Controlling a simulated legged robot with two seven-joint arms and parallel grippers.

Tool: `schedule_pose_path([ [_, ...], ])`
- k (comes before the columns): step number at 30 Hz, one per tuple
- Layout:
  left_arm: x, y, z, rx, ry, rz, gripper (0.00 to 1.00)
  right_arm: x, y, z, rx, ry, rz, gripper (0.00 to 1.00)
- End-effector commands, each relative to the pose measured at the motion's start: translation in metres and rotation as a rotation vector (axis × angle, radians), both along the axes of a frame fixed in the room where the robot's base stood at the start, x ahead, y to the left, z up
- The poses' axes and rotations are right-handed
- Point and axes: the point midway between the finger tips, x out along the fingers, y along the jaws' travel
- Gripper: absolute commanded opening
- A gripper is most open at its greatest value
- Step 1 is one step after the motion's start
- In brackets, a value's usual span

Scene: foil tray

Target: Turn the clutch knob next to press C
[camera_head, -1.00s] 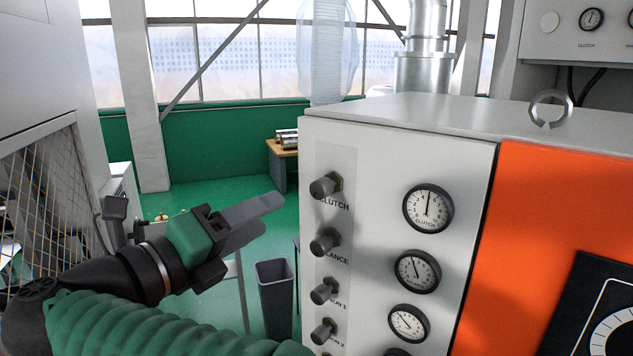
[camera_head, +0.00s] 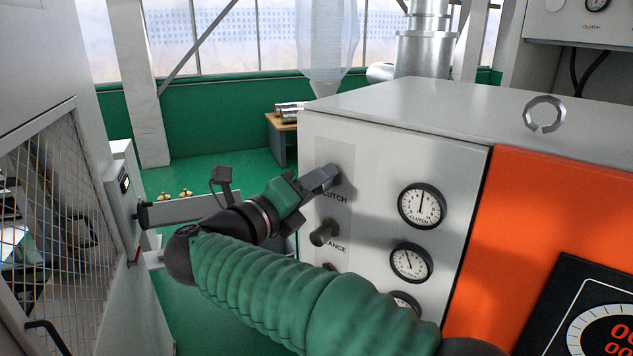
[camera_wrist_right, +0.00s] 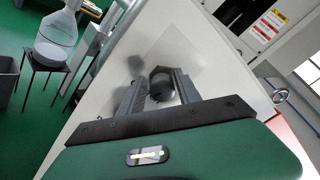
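The clutch knob (camera_head: 337,178) is the top dark knob on the grey press panel (camera_head: 384,165), above the label "CLUTCH". My right gripper (camera_head: 325,179) reaches it from the left, and its fingers partly hide the knob in the head view. In the right wrist view the dark round knob (camera_wrist_right: 161,85) lies between the two grey fingers of my right gripper (camera_wrist_right: 158,90). The fingers are apart. A gap shows on the left finger's side; the right finger is very close, and contact there cannot be told. My left gripper is not in view.
The balance knob (camera_head: 324,233) sits just below, near my right wrist. The clutch gauge (camera_head: 422,206) and another gauge (camera_head: 411,263) are to the right. A metal ring (camera_head: 544,114) stands on the cabinet top. A mesh-fronted cabinet (camera_head: 60,200) stands at the left.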

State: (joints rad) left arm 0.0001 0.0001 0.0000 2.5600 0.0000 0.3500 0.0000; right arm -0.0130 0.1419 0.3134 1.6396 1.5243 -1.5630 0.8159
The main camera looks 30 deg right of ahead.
Motion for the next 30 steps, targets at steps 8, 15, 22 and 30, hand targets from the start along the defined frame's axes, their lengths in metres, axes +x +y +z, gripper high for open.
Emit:
schedule_pose_path([
  [8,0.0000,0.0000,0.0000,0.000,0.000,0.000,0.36,0.0007,0.0003,-0.0006,0.000,0.002,0.001,0.02],
  [15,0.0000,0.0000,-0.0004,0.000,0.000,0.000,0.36,0.0014,0.0003,-0.0017,-0.001,0.008,0.000,0.00],
  [22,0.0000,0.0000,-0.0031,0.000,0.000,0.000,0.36,0.0013,0.0002,-0.0031,-0.021,0.069,-0.001,0.00],
  [30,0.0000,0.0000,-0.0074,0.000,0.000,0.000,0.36,0.0016,0.0002,-0.0043,-0.081,0.243,0.000,0.00],
])
